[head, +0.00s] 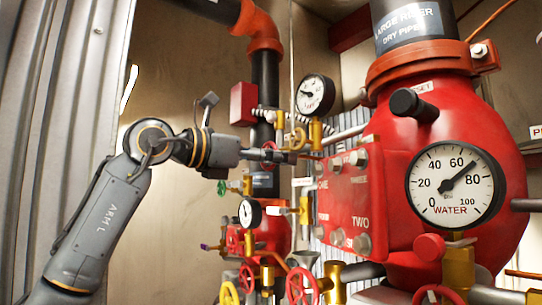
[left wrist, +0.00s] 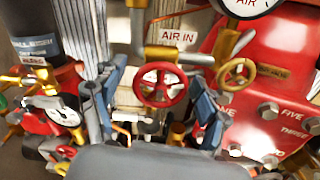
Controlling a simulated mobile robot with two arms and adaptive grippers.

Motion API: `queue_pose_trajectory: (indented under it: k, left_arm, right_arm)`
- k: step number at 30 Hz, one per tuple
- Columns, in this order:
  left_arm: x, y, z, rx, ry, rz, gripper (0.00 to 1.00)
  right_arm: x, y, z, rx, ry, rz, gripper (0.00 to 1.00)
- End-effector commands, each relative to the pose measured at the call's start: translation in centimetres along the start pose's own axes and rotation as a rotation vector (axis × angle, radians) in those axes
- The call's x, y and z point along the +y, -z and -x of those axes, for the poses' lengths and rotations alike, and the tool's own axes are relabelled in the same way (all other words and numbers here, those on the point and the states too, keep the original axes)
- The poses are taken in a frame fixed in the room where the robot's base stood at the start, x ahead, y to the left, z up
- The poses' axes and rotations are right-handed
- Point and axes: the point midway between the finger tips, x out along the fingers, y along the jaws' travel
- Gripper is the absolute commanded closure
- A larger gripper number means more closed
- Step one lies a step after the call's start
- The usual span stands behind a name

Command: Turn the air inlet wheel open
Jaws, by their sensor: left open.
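The air inlet wheel is a red handwheel (left wrist: 161,84) below a white "AIR IN" label (left wrist: 178,37) in the left wrist view. My left gripper (left wrist: 154,92) is open, with one blue-grey finger on each side of the wheel. I cannot tell whether either finger touches the rim. In the head view my left gripper (head: 262,156) reaches in from the left to the brass pipework, and part of the red wheel (head: 268,149) shows at its tip. My right gripper is not in view.
A brass-coloured wheel (left wrist: 236,73) sits close to the right of the red wheel. The red riser body (head: 455,130) with its water gauge (head: 455,182) fills the right side. Several other wheels, including a red one (head: 301,287), stand below. The left wall area is free.

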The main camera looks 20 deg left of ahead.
Motion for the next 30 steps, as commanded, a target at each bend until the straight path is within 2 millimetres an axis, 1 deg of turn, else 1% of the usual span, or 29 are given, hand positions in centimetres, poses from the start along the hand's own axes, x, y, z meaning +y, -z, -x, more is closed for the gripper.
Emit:
queue_pose_trajectory:
  k: [1,2,3,5,6,8,9,14,20,26,30]
  left_arm:
    - [0.0,0.0,0.0,0.000,0.000,0.000,0.32]
    - [0.0,0.0,0.0,0.000,0.000,0.000,0.38]
    - [0.0,0.0,0.0,0.000,0.000,0.000,0.46]
    - [0.0,0.0,0.0,0.000,0.000,0.000,0.58]
    - [0.0,0.0,0.0,0.000,0.000,0.000,0.66]
    - [0.0,0.0,0.0,0.000,0.000,0.000,0.78]
    - [0.0,0.0,0.0,0.000,0.000,0.000,0.81]
    - [0.0,0.0,0.0,0.000,0.000,0.007,0.81]
    - [0.0,0.0,0.0,-0.001,0.000,0.064,0.81]
    - [0.0,0.0,0.1,-0.002,0.000,0.193,0.81]
    - [0.0,0.0,0.1,-0.003,-0.001,0.317,0.81]
  right_arm:
    - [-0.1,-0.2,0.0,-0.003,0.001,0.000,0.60]
    - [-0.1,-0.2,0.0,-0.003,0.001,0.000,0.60]
    - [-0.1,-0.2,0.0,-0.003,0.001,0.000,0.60]
    - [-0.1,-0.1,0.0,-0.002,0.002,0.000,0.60]
    - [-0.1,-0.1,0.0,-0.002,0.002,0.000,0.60]
    - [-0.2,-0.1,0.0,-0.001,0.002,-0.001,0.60]
    - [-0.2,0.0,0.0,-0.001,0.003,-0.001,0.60]
    - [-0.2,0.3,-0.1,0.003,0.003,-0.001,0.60]
    - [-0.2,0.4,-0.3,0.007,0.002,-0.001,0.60]
    - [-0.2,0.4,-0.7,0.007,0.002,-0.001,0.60]
    - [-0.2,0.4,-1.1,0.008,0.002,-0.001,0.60]
